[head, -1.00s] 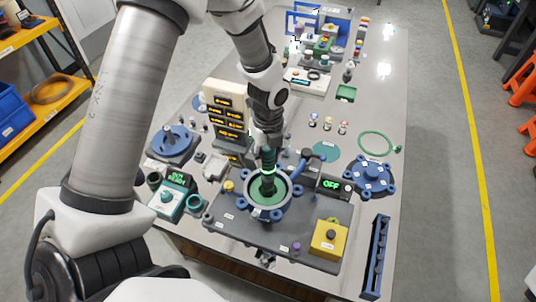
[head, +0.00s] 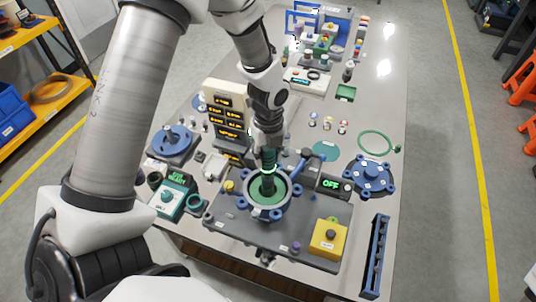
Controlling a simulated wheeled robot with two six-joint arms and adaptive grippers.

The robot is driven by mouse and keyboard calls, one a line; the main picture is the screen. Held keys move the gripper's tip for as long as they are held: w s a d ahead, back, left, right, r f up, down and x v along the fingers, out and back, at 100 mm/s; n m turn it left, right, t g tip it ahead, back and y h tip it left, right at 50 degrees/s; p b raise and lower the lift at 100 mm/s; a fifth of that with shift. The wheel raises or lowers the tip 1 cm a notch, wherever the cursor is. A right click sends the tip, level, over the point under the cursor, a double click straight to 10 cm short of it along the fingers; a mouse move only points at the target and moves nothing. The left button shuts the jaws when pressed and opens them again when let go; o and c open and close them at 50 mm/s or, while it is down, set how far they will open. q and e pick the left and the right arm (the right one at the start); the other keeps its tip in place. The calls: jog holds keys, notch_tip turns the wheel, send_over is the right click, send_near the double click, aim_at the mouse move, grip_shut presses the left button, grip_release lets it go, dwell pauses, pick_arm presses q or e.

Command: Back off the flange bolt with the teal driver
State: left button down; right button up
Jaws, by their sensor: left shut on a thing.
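The teal driver (head: 268,161) stands upright in my left gripper (head: 268,146), which is shut on it. Its lower end points down over the blue flange housing (head: 251,205) with a round green inside, on the dark grey base plate (head: 280,232). The flange bolt itself is too small to make out, and I cannot tell whether the driver tip touches it. A teal box with a lit display (head: 174,197) stands left of the housing; its text is too small to read surely. My right gripper is not in view.
A yellow box with a black button (head: 329,238) sits on the plate's right. A display reading OFF (head: 329,184) stands right of the housing. A blue flange cover (head: 370,175) and a blue rack (head: 376,257) lie further right. A sign stack (head: 226,115) stands behind left.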

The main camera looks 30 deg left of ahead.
pick_arm(q)
jog(key=shift+p, duration=0.6)
dwell(1.4)
notch_tip(320, 180, up, 2)
jog(key=shift+w+a+r+p, duration=0.1)
jog(key=shift+w+r+p, duration=0.05)
jog(key=shift+p, duration=1.05)
notch_tip(320, 180, up, 3)
jog(key=shift+p, duration=1.25)
